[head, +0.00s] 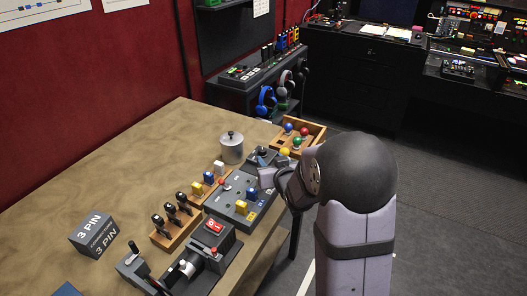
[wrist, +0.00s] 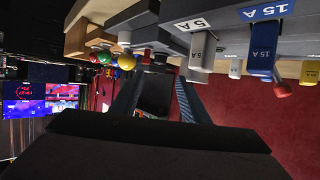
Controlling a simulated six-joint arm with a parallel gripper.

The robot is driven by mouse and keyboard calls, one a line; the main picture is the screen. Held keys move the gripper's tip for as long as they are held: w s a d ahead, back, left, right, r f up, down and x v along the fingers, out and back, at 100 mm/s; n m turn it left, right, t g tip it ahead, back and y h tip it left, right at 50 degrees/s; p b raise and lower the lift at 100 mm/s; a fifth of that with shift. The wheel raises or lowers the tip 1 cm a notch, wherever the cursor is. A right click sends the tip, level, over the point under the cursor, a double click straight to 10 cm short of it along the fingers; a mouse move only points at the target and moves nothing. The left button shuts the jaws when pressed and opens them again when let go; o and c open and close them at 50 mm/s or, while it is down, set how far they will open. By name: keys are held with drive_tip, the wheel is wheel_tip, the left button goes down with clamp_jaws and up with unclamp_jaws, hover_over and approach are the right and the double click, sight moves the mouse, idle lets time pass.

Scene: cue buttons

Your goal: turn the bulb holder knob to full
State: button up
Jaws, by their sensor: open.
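In the wrist view, which looks upside down, the two fingers of my gripper (wrist: 155,98) are apart. A dark block shows between or beyond them; I cannot tell whether they touch it.
A wooden tray (head: 318,128) of coloured bulbs lies behind the dark unit. A metal pot (head: 231,148) stands to its left. A grey panel (head: 222,202) with yellow and blue plugs is nearer, with a lever rack and switch boxes. The table's left part is mostly clear.

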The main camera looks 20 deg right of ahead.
sight(262, 150)
drive_tip(key=p+x, duration=0.2)
drive_tip(key=x, duration=0.8)
drive_tip(key=shift+w+f, duration=0.2)
clamp_jaws()
drive_tip(key=shift+d+n+y, duration=0.2)
drive_tip(key=shift+n+y, duration=0.2)
unclamp_jaws()
drive_tip(key=shift+a+m+h, duration=0.25)
drive_tip(key=shift+m+h, duration=0.15)
idle(0.4)
